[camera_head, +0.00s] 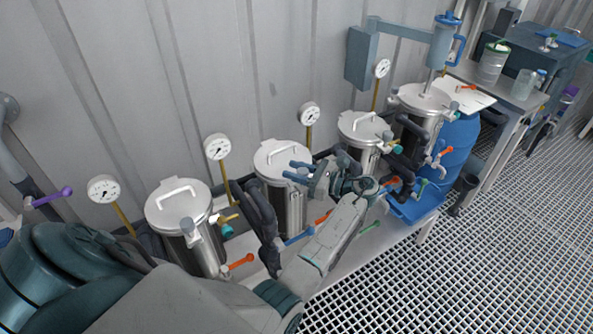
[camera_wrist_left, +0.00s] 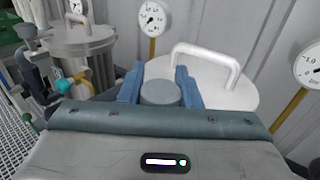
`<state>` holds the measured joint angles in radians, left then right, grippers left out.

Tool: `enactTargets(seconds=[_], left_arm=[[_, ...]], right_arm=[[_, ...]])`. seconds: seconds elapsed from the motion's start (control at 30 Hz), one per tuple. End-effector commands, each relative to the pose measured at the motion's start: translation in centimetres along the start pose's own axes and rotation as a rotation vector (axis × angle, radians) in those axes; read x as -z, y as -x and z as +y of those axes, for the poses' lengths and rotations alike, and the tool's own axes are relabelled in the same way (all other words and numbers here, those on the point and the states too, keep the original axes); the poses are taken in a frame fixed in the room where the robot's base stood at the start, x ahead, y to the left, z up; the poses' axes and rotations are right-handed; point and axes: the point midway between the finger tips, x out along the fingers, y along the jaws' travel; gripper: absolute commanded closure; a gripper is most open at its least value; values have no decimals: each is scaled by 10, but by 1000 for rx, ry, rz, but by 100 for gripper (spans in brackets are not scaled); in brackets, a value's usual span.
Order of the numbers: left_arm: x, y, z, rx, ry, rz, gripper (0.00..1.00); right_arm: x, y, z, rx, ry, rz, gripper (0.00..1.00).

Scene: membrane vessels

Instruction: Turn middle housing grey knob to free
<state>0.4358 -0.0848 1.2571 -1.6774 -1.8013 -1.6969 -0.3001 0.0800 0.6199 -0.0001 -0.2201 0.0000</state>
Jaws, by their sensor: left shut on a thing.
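The middle housing (camera_head: 270,157) is a silver upright cylinder with a white lid and a bar handle; its lid also shows in the left wrist view (camera_wrist_left: 230,92). My left gripper (camera_head: 296,171) is at the right edge of this lid. In the left wrist view, its blue fingers (camera_wrist_left: 160,86) stand on either side of the round grey knob (camera_wrist_left: 160,94) and are shut on it. The knob is hidden by the gripper in the head view. I see no clear marking of the knob's position. My right gripper is not in view.
Similar housings stand left (camera_head: 178,200) and right (camera_head: 362,127), with pressure gauges (camera_head: 217,147) on brass stems behind. Coloured valve levers, such as an orange one (camera_head: 240,261) and a blue one (camera_head: 300,236), stick out in front. A blue barrel (camera_head: 457,155) stands right. Grating floor lies in front.

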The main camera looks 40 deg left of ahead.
Motion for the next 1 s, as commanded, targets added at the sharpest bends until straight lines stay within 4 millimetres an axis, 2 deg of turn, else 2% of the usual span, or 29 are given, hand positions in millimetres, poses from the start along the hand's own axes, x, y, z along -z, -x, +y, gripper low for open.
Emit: enactTargets(seconds=[0.4, 0.43, 0.53, 0.83, 1.0], left_arm=[[1, 0, 1, -8, -1, 1, 92], [1, 0, 1, -8, -1, 1, 68], [1, 0, 0, -8, -1, 1, 48], [1, 1, 0, -7, 0, 1, 48], [4, 19, 0, -6, 0, 4, 48]], right_arm=[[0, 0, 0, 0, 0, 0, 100], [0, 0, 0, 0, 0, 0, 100], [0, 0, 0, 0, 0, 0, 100], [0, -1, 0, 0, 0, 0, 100], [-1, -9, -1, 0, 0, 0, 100]])
